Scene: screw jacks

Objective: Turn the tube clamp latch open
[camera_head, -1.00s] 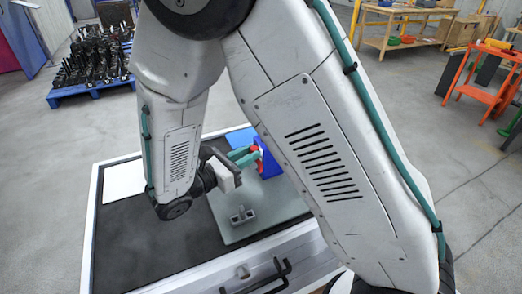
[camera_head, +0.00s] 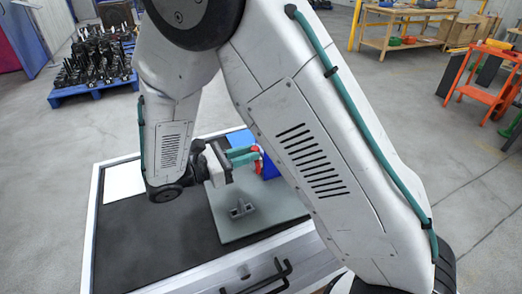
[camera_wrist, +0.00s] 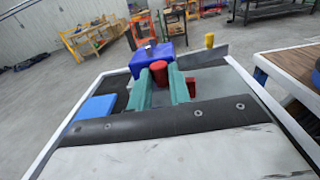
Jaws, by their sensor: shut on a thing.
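The tube clamp shows as a blue block (camera_wrist: 155,54) with red parts, standing on the worktop ahead of my gripper in the wrist view. It also shows in the head view (camera_head: 270,166), partly hidden by my arm. My gripper (camera_wrist: 160,73) has teal fingers and is shut on a red latch (camera_wrist: 158,74), which sits between the fingertips close to the block. A second small red piece (camera_wrist: 192,87) shows just right of the right finger. In the head view my gripper (camera_head: 256,155) reaches the red part from the left. The latch's exact angle cannot be told.
A grey plate (camera_head: 262,224) on the dark worktop bears a small grey bracket (camera_head: 242,208). A white sheet (camera_head: 124,180) lies at the back left, a flat blue piece (camera_wrist: 95,107) left of my gripper. The worktop's front left is clear.

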